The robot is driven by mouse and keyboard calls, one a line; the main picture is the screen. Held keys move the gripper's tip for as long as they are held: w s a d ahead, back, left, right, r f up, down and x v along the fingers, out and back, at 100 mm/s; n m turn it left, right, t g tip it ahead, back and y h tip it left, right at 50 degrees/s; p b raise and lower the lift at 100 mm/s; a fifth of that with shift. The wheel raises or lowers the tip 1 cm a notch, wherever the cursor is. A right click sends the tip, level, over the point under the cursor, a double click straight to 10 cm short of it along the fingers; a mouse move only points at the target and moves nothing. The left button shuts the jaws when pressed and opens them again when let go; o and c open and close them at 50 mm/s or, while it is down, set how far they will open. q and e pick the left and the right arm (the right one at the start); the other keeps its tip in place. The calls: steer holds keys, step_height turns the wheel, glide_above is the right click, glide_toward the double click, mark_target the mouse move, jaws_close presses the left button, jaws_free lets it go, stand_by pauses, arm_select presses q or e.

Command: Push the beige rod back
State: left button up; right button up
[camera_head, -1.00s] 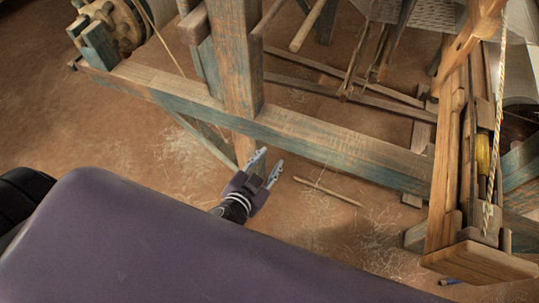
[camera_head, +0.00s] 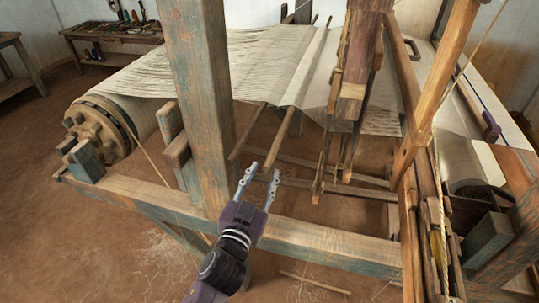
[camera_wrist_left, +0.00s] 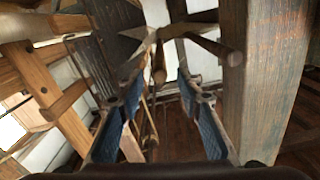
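The beige rod (camera_head: 285,137) juts out from under the pale warp threads, its near end toward me. A darker rod (camera_head: 247,133) juts out on its left, by the upright post. My left gripper (camera_head: 258,175) is open and empty above the loom's front beam, short of the rod ends and apparently not touching them. In the left wrist view its two blue-padded fingers (camera_wrist_left: 166,98) stand wide apart. What looks like the beige rod (camera_wrist_left: 158,65) shows end-on in the gap beyond them; the other rod end (camera_wrist_left: 233,58) is by the post. My right gripper is not in view.
The thick upright post (camera_head: 203,95) stands just left of my left gripper. The weathered front beam (camera_head: 310,243) runs below it. Hanging wooden loom parts (camera_head: 345,100) are to the right. A thin stick (camera_head: 315,283) lies on the floor. A tool bench (camera_head: 115,35) stands at the back.

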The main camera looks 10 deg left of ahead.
mark_target(270, 160)
arm_select(q)
steer(key=w+p, duration=0.1)
steer(key=w, duration=0.5)
steer(key=shift+w+d+f+p, duration=0.1)
steer(key=shift+w+f+p, duration=0.05)
steer(key=shift+w+p, duration=0.2)
steer(key=shift+c, duration=0.2)
jaws_close()
